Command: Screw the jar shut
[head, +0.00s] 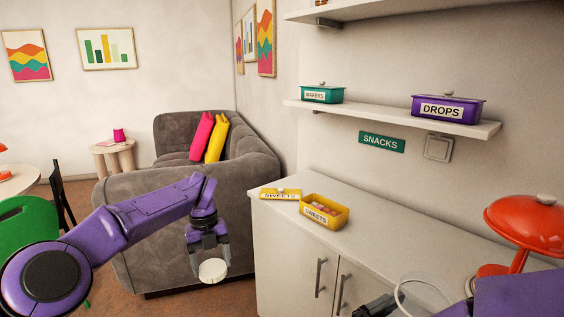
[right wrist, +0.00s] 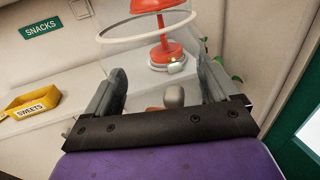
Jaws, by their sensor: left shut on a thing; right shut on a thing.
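My left gripper (head: 209,250) hangs in front of the sofa, shut on a round white lid (head: 212,271) that faces partly toward the camera. My right gripper (right wrist: 167,88) is shut on a clear glass jar, whose pale round rim (right wrist: 150,41) shows in the right wrist view above the fingers. In the head view the rim (head: 404,284) shows only in part at the bottom right. The jar's clear walls are hard to make out. The lid and jar are well apart, and the jar's mouth is uncovered.
A white cabinet (head: 290,222) bears an open yellow SWEETS box (head: 336,222), its lid (head: 281,195) and a red lamp (head: 522,222). A shelf (head: 380,114) above holds a green box (head: 322,94) and a purple DROPS box (head: 448,109). A grey sofa (head: 140,200) stands behind my left arm.

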